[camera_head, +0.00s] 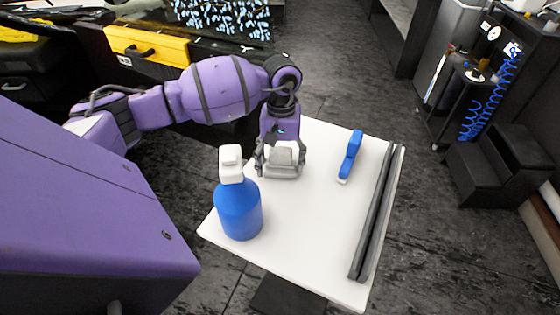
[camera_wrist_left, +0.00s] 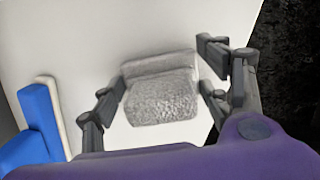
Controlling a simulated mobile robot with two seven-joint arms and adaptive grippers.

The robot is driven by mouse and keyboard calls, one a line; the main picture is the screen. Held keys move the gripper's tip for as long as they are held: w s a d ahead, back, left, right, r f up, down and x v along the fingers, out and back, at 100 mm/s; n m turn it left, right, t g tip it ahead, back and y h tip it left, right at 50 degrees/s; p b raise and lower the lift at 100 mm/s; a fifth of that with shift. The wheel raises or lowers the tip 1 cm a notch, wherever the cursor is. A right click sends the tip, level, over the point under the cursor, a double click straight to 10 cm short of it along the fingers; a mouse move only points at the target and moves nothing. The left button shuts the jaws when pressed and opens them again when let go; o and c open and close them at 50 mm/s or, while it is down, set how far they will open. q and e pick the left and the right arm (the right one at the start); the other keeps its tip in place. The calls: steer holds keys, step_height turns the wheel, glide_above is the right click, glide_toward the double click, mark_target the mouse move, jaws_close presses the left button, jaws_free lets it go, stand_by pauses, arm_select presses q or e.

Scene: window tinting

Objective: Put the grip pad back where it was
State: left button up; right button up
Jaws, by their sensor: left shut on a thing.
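The grip pad is a grey, rough-textured block (camera_head: 286,154). It is between the fingers of my left gripper (camera_head: 279,170), over the left part of the white table (camera_head: 300,220). The left wrist view shows the pad (camera_wrist_left: 160,92) with a finger on each side, and my left gripper (camera_wrist_left: 165,88) is shut on it. I cannot tell whether the pad touches the table top. My right gripper is not in view.
A blue-and-white hand tool (camera_head: 350,155) and long dark bars (camera_head: 376,215) lie to the right. The table's middle is clear.

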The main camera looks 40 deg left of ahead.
arm_select(q)
steer(key=o, duration=1.2)
steer(key=shift+c, duration=0.2)
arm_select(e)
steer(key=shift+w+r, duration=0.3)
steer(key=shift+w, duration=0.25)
arm_select(q)
steer(key=r, duration=0.7)
steer(key=w+r+b, duration=0.1)
steer(key=r, duration=0.2)
steer(key=shift+w+a+r, duration=0.1)
steer(key=shift+a+r, duration=0.25)
steer(key=shift+r, duration=0.6)
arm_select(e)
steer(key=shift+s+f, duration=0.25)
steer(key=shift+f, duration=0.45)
